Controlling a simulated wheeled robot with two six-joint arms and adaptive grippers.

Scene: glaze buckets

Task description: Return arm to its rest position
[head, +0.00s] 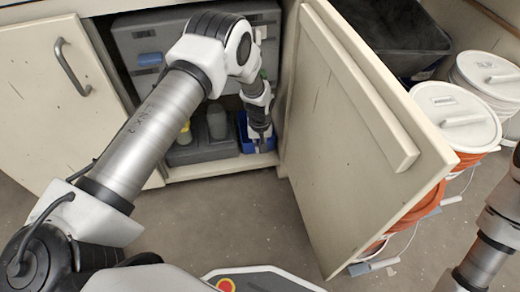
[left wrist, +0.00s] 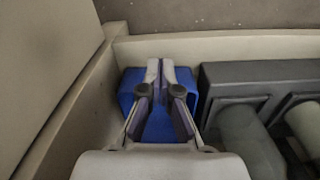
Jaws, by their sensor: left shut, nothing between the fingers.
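My left arm reaches from the lower left into the open cabinet in the head view. My left gripper (head: 262,143) points down over a small blue bin (head: 245,143) on the cabinet floor. In the left wrist view, the fingers of my left gripper (left wrist: 160,66) are together with nothing between them. They overlap the blue bin (left wrist: 130,86) in that view; how deep they sit is unclear. My right arm shows only as a link at the right edge of the head view, and its gripper is out of view.
The open cabinet door (head: 345,130) stands right of my left arm. A closed door (head: 55,90) is on the left. A grey tray with bottles (head: 200,150) sits beside the bin. Lidded white and orange buckets (head: 455,115) stand outside the door. The floor in front is clear.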

